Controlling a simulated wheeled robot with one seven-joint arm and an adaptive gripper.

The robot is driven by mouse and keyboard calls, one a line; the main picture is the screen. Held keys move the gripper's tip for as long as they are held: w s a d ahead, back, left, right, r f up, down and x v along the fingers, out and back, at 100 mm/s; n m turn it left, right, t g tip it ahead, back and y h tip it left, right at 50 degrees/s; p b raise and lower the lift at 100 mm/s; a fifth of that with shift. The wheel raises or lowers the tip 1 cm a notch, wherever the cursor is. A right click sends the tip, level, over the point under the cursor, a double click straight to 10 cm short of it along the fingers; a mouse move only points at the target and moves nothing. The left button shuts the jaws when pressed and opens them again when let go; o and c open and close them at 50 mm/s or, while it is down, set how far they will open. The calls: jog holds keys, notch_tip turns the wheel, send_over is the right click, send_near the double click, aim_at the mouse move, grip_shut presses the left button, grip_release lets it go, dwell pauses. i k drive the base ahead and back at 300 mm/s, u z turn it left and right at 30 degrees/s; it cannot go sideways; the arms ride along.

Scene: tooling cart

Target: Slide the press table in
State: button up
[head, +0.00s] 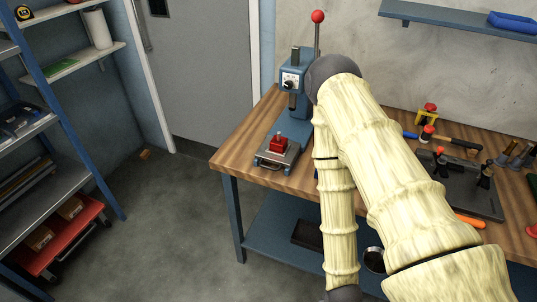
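A blue press (291,85) stands at the left end of the wooden workbench (236,140), with an upright lever topped by a red knob (318,16). Its grey press table (268,158) sits at the front of the blue base, out in front of the press head and near the bench's front edge. A red block-like piece (278,145) rests on the table. My arm passes to the right of the press and covers part of the bench. Its far link runs down to the bottom edge of the picture, and my gripper is not in view.
A hammer (452,141), a dark plate with clamps (455,185) and an orange-handled tool (470,221) lie on the bench's right side. A blue shelf rack with a red bin (62,236) stands at left. The floor (165,225) between is mostly clear.

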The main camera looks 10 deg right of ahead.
aim_at(286, 159)
jog(key=u, duration=2.05)
jog(key=k, duration=0.6)
jog(key=z, duration=1.45)
